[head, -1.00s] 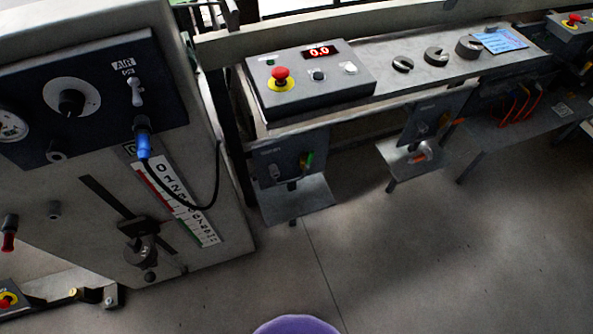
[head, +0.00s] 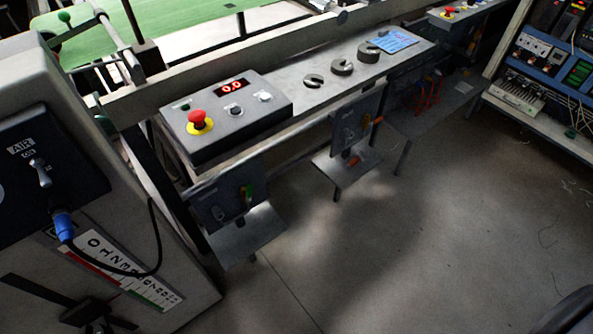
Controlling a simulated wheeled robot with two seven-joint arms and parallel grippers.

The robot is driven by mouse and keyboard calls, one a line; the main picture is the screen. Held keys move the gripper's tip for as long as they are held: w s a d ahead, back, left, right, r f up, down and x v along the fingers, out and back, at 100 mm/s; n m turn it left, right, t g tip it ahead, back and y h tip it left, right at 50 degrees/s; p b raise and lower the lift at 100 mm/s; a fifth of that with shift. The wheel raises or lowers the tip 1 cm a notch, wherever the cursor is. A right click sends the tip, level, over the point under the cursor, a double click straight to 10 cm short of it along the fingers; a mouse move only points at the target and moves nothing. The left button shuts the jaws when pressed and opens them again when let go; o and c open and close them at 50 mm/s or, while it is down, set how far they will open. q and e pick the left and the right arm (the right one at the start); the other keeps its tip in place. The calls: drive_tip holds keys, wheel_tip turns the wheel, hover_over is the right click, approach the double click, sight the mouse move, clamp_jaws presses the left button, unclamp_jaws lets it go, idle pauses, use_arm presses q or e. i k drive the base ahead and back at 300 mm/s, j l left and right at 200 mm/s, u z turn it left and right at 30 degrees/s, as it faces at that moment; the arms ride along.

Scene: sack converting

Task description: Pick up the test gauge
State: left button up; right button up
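I cannot make out a test gauge for sure in the head view. Slotted round grey weights (head: 342,66) lie in a row on the grey bench, beside a blue printed card (head: 388,42). A control box (head: 226,115) with a red 0.0 display and a red stop button stands at the bench's left end. On the left, a machine panel marked AIR (head: 40,165) has a toggle and a blue plug (head: 63,226) with a black cable. Neither of my grippers is in view.
Small shelves (head: 240,236) with dark upright panels stand below the bench front. A rack of electronic instruments (head: 545,70) is at the far right. The grey floor (head: 400,250) in front is open. A dark rounded shape (head: 572,312) cuts the bottom right corner.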

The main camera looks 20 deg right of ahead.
sight(360, 157)
drive_tip(key=i+l, duration=0.2)
drive_tip(key=l, duration=0.2)
drive_tip(key=i+l, duration=0.2)
drive_tip(key=l, duration=0.2)
drive_tip(key=i+l, duration=0.2)
drive_tip(key=l, duration=0.15)
drive_tip(key=i+l, duration=0.2)
drive_tip(key=l, duration=0.2)
drive_tip(key=i+l, duration=0.2)
drive_tip(key=l, duration=0.2)
